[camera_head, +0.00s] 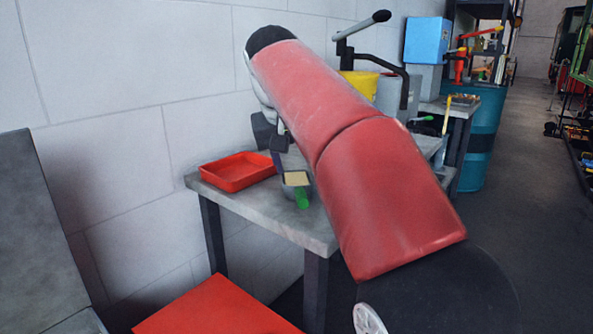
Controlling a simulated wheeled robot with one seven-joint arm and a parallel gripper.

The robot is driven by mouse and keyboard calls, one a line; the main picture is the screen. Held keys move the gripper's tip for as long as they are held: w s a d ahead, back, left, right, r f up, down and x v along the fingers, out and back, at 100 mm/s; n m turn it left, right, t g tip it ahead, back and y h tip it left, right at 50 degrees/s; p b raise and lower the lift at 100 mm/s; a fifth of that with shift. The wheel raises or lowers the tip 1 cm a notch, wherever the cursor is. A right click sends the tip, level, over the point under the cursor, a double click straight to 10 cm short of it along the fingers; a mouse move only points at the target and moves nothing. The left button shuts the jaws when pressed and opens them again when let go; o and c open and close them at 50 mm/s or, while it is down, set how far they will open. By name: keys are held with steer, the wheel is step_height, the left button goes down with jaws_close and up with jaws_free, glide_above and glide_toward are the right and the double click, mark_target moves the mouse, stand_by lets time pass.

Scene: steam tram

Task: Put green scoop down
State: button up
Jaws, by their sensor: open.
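The green scoop (302,198) is partly in view on the grey table (315,232), near its front edge. Only a small green part shows; the rest is hidden by my gripper and arm. My gripper (284,160) is over the table, just above and beside the scoop, with its dark jaws pointing down. It is open. A tan-faced piece shows right above the green part; I cannot tell whether it touches the scoop.
A red tray (237,172) sits on the table left of my gripper. A yellow bucket (361,85), a blue box (426,40) and a teal drum (485,135) stand behind my arm. A red surface (215,310) is at the front.

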steer(key=s+d+f+y, duration=0.1)
steer(key=s+d+f, duration=0.3)
steer(key=s+d, duration=0.65)
steer(key=s+d+f+m, duration=0.1)
steer(key=s+d+f, duration=0.2)
steer(key=s+f, duration=0.5)
steer(key=s+d+f+m, duration=0.1)
steer(key=s+d+f, duration=0.2)
steer(key=s+f, duration=0.5)
steer(key=shift+d+f+t, duration=0.2)
steer(key=shift+f+t, duration=0.1)
steer(key=shift+f, duration=0.55)
